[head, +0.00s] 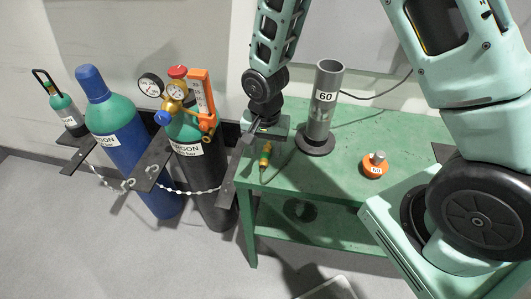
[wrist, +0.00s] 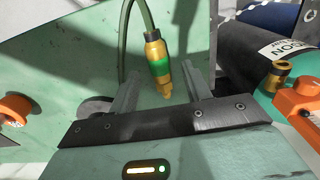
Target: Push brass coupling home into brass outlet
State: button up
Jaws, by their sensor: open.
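The brass coupling (wrist: 157,62), with a green band and a hose at one end, shows in the wrist view in line with the gap between my fingers. In the head view the coupling (head: 265,160) is at the left end of the green bench, just below my gripper (head: 255,130). My gripper (wrist: 163,82) is open, and neither finger visibly grips the coupling. A brass fitting, apparently the outlet (wrist: 277,76), shows at the right of the wrist view beside an orange part, well apart from the coupling. My wrist partly hides the area beside the coupling in the head view.
The black gas cylinder (head: 205,180) with gauges and a blue cylinder (head: 125,140) stand left of the bench, behind a chain (head: 170,189). A grey tube marked 60 (head: 325,95) and an orange knobbed weight (head: 374,168) stand on the green bench (head: 325,172).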

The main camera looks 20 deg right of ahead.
jog(key=shift+f, duration=0.9)
grip_shut()
